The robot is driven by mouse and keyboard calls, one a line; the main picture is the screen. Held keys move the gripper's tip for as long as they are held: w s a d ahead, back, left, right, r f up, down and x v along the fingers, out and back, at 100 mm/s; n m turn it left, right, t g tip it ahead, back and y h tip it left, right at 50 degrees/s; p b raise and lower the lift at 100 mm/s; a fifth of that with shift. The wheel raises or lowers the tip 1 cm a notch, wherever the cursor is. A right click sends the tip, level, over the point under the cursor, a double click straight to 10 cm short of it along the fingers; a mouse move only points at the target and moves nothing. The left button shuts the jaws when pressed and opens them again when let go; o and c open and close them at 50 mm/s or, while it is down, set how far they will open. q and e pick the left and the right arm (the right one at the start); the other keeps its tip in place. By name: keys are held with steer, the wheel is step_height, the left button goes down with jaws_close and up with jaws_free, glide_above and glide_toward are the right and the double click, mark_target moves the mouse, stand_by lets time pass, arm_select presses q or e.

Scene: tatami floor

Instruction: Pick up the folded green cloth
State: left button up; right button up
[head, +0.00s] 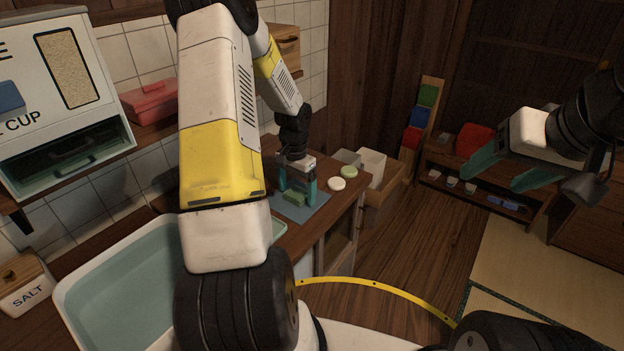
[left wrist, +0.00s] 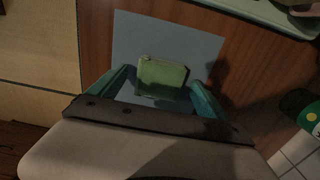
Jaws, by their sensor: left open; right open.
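The folded green cloth (head: 294,197) lies on a blue-grey mat (head: 312,210) on the wooden counter. In the left wrist view the cloth (left wrist: 161,77) is a small green block on the mat (left wrist: 140,32). My left gripper (head: 297,191) is open above the mat, pointing down, with its teal fingers on either side of the cloth. In the left wrist view the left gripper (left wrist: 166,88) shows a finger on each side of the cloth, with gaps. My right gripper (head: 505,172) is open and empty in the air at the right, far from the cloth.
A pale sink basin (head: 90,290) is set in the counter left of my left arm. A white round item (head: 336,184) and a green one (head: 349,172) lie beyond the mat. A salt box (head: 27,287) stands at far left.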

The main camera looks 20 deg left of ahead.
mark_target(296, 192)
arm_select(q)
steer(key=c, duration=1.6)
steer(key=shift+r, duration=0.15)
steer(key=shift+r, duration=0.65)
step_height(296, 192, up, 2)
steer(key=shift+r, duration=0.2)
steer(key=s+d, duration=0.2)
steer(key=s, duration=0.2)
steer(key=s+d, duration=0.2)
steer(key=s, duration=0.3)
steer(key=s+d+r, duration=0.1)
steer(key=s+d, duration=0.2)
steer(key=s, duration=0.2)
steer(key=shift+s, duration=0.25)
